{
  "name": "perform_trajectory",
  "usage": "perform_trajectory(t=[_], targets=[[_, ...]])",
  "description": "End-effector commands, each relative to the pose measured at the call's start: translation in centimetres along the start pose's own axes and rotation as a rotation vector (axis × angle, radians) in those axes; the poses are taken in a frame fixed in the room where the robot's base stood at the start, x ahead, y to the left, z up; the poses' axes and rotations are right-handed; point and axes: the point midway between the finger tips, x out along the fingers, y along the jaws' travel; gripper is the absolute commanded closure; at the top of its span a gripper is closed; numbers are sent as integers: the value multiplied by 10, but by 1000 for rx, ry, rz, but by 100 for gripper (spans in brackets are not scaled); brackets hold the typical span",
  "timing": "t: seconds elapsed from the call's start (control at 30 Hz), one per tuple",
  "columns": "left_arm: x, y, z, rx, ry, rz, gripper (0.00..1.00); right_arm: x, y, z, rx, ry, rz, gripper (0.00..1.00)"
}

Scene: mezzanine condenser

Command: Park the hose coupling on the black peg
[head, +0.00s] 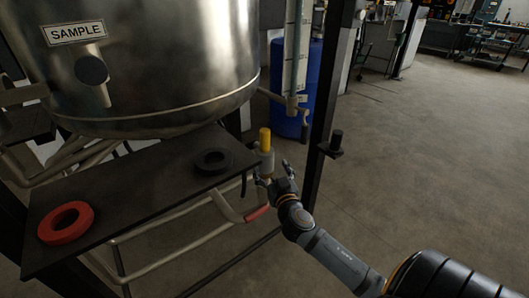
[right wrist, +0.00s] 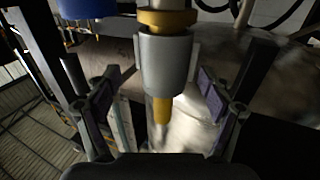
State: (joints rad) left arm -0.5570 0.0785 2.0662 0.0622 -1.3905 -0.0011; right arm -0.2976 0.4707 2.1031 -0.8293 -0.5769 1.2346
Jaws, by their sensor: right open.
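The hose coupling (head: 266,158), a grey sleeve with a yellow end, stands upright just off the right edge of the dark shelf. What supports it is hidden. My right gripper (head: 275,176) is open at its lower part. In the right wrist view the coupling (right wrist: 165,65) sits between the two spread fingers, with gaps on both sides. The black peg (head: 336,140) sticks up from a small bracket on the dark upright post, to the right of the coupling. My left gripper is not in view.
The dark shelf (head: 130,200) carries a red ring (head: 66,222) and a black ring (head: 213,161). A steel tank (head: 150,70) hangs above it. The dark post (head: 327,120) stands between coupling and peg. A blue drum (head: 297,85) is behind. Floor to the right is clear.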

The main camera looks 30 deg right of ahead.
Motion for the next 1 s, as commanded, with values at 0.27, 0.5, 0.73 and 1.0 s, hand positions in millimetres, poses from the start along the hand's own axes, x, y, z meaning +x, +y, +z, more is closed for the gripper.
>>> perform_trajectory(t=[0.27,0.5,0.73,1.0], targets=[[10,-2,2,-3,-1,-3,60,41,-6,-6,1,2,1,19],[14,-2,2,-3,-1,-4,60,52,-6,-4,0,0,0,19],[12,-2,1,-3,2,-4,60,51,-6,-4,0,0,0,38],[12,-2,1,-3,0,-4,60,51,-6,-4,0,0,0,74]])
